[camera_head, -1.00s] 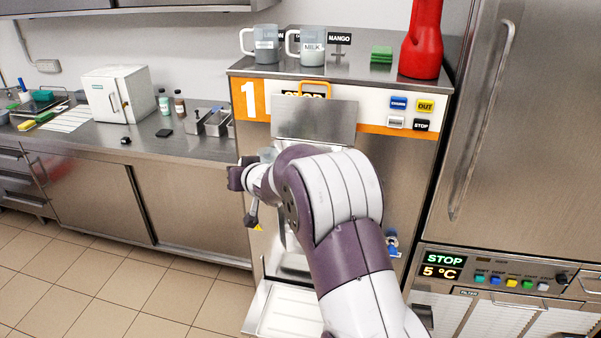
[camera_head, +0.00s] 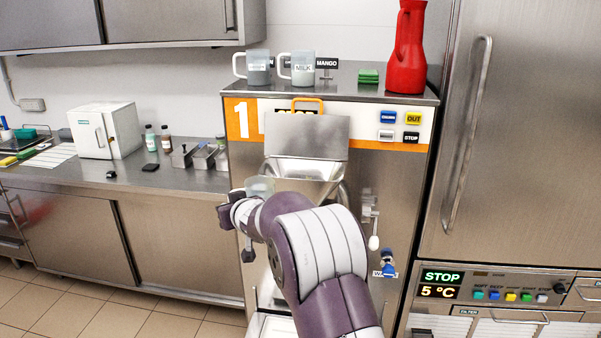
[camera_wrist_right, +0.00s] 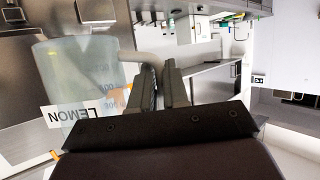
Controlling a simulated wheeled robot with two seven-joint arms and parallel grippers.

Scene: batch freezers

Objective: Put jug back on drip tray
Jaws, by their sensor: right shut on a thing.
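My right gripper (camera_wrist_right: 162,88) is shut on the handle of a translucent jug labelled LEMON (camera_wrist_right: 85,95). The label reads upside down in the wrist view. In the head view my right wrist covers most of the gripper, and only part of the jug (camera_head: 260,187) shows above it, in front of the machine marked 1 (camera_head: 340,165). The drip tray (camera_head: 274,326) is at the foot of that machine, at the bottom edge and partly hidden by my arm. The jug is held above the tray's level. My left gripper is out of view.

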